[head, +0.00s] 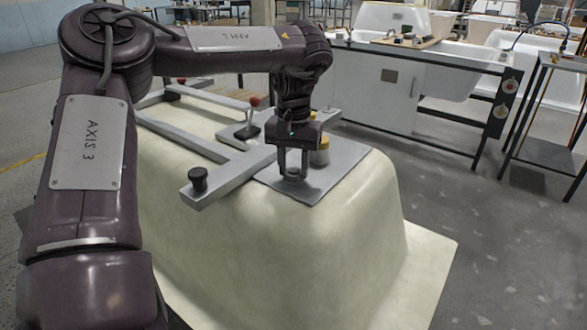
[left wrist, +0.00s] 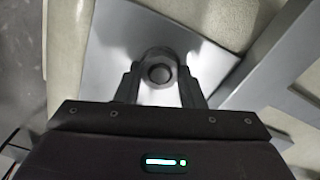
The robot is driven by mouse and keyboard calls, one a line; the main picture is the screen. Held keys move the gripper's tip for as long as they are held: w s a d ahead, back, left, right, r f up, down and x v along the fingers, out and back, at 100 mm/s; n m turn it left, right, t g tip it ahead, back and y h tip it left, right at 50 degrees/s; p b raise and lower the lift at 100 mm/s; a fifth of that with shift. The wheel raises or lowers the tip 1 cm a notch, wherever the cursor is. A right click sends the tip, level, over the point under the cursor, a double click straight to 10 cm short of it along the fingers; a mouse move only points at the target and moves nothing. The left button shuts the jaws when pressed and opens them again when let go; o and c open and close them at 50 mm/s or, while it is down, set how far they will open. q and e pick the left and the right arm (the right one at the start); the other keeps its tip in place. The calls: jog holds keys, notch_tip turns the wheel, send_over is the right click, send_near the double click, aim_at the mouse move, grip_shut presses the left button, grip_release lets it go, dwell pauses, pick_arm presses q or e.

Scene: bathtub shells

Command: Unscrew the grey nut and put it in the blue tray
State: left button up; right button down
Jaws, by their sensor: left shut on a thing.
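My left gripper (head: 292,165) reaches down over the cream tub shell (head: 240,225) and is shut on a small grey round piece, the grey nut (head: 292,175). In the left wrist view the nut (left wrist: 158,58) sits between the two fingertips of my left gripper (left wrist: 159,78), with a dark round centre. It is at the grey plate (head: 330,180) on top of the shell. Whether the nut is still on its thread cannot be told. I see no blue tray in these views. My right gripper is not in view.
A yellow-and-grey piece (head: 321,150) stands on the plate just behind my left gripper. A grey metal frame (head: 230,177) with a black knob (head: 198,179) and a red-tipped lever (head: 253,103) lies across the shell. Open floor (head: 450,210) is to the right.

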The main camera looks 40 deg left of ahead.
pick_arm(q)
jog(key=o, duration=1.1)
jog(key=shift+c, duration=1)
